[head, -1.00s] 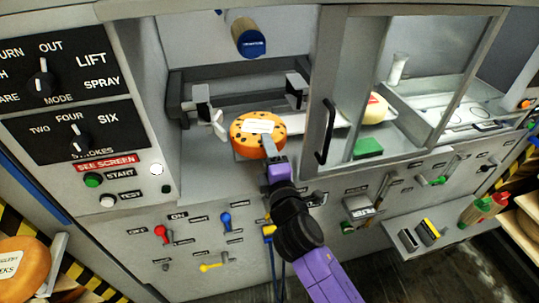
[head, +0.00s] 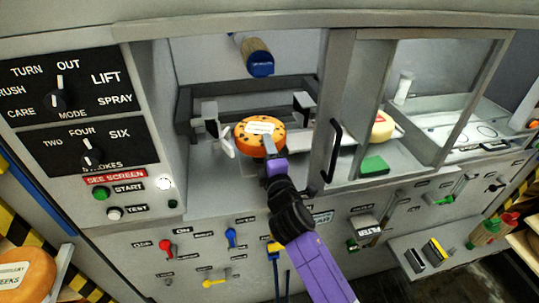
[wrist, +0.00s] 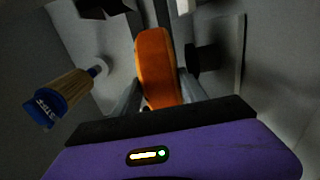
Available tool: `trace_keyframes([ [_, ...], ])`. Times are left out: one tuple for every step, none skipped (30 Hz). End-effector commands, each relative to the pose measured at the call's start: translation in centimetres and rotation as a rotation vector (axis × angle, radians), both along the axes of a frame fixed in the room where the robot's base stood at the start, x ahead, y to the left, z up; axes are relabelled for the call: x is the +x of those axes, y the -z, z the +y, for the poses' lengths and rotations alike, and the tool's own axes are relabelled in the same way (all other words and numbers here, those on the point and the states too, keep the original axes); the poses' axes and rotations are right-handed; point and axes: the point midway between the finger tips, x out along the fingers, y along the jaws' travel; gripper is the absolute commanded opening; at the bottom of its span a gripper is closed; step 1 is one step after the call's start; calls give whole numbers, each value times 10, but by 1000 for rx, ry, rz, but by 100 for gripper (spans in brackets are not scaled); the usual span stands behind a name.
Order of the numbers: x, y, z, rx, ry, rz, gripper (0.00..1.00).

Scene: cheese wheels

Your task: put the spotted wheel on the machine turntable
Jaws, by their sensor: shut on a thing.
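The spotted wheel (head: 262,130) is orange with dark spots and a white label on top. It is inside the machine's open bay, between two dark-and-white clamp pieces. My gripper (head: 269,152) reaches in from the front and is shut on the wheel's near edge. In the wrist view the orange wheel (wrist: 156,62) shows edge-on between my fingers. The machine turntable is not clearly visible; the wheel and my gripper may hide it. I cannot tell whether the wheel touches a surface below.
A blue-capped brush (head: 257,57) hangs above the wheel. The left clamp (head: 212,130) and right clamp (head: 303,108) flank it closely. A sliding door with a dark handle (head: 332,150) stands right of the bay. A pale wheel (head: 382,128) and green block (head: 374,165) lie behind it.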

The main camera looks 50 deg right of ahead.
Motion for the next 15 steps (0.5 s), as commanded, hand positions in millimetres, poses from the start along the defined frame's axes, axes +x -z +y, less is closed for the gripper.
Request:
trace_keyframes([
  [4,-6,-2,-5,-2,-10,0],
  [6,-6,-4,-5,-1,-10,0],
  [8,-6,-6,-5,-1,-10,0],
  [10,-6,-7,-5,-1,-9,0],
  [11,-2,-7,-5,-1,-7,0],
  [10,4,-7,-5,-2,-7,0],
  [10,6,-6,-5,-2,-7,0],
  [10,8,-6,-4,-2,-8,0],
  [10,10,-6,-4,-2,-8,0],
  [10,11,-6,-4,-2,-8,0],
  [10,13,-6,-4,-2,-8,0],
  [10,14,-6,-4,-2,-8,0],
  [10,15,-6,-5,-2,-9,0],
  [10,16,-6,-5,-2,-9,0],
  [10,17,-6,-5,-2,-9,0],
])
